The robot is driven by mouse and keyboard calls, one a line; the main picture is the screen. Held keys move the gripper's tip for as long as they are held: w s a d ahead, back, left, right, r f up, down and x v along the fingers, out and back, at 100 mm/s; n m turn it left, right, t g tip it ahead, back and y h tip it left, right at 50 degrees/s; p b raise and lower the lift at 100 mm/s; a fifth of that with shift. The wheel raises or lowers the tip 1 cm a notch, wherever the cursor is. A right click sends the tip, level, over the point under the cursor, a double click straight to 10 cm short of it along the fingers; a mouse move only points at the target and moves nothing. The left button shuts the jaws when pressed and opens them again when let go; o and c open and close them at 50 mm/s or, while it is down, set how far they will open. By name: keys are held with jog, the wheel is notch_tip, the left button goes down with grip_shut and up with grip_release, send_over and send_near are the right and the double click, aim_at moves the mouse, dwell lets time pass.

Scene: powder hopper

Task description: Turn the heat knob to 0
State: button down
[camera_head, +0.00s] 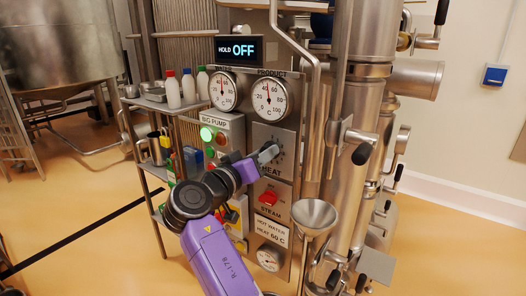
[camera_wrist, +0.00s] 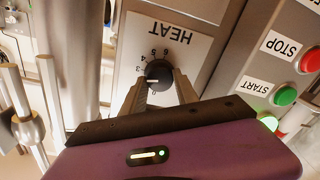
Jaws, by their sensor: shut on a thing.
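The heat knob (camera_wrist: 158,73) is a round black dial on a white plate marked HEAT (camera_wrist: 160,30), which shows upside down in the wrist view. Printed digits ring the knob; 3, 4, 5 and 6 can be made out. A short white mark shows on the knob's face, but I cannot tell exactly which digit it points to. My gripper (camera_wrist: 159,88) is shut on the knob, one finger on each side. In the head view my gripper (camera_head: 267,152) is at the HEAT plate (camera_head: 287,140) and hides most of the knob.
A red STEAM switch (camera_head: 268,198) sits below the heat plate, with gauges (camera_head: 269,98) above. A green START button (camera_wrist: 285,96) and a red STOP button (camera_wrist: 311,60) are on the neighbouring box. A metal funnel (camera_head: 314,214) and pipes stand to the right.

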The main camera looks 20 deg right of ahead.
jog(key=shift+w+a+n+g+p, duration=0.1)
jog(key=shift+n+g+p, duration=0.15)
jog(key=shift+n+p, duration=3.15)
jog(key=shift+a+n+g+p, duration=0.1)
jog(key=shift+n+g+p, duration=0.15)
jog(key=shift+n+p, duration=3.1)
jog(key=shift+f+n+b, duration=0.1)
jog(key=shift+n+b, duration=0.55)
jog(key=shift+n, duration=0.1)
jog(key=c, duration=0.9)
grip_release()
jog(key=v, duration=0.2)
jog(key=b+v, duration=0.1)
jog(key=v, duration=0.4)
jog(key=shift+s+a+f+b, duration=0.1)
jog(key=shift+s+a+b, duration=0.15)
jog(key=shift+a+b, duration=0.1)
